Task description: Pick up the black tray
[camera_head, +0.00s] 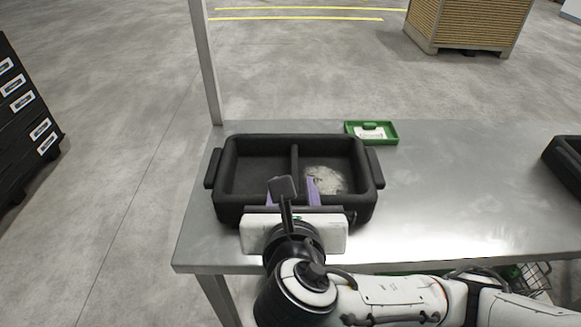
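The black tray (228,160) lies flat on the metal table in the head view. A divider splits it into two compartments, and a handle sticks out at each side. The right compartment holds a pale greyish patch of material (324,179). My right gripper (294,192) reaches in from the lower right, over the tray's near side. Its purple fingers are spread apart, with nothing seen between them. The gripper and its mount hide part of the near wall, and I cannot tell whether they touch the tray. My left gripper is not in view.
A small green tray (391,138) with a white item sits behind the black tray. Another black tray (565,160) is at the table's right edge. A metal post (206,70) rises at the back left. The table (470,190) is clear between the black trays.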

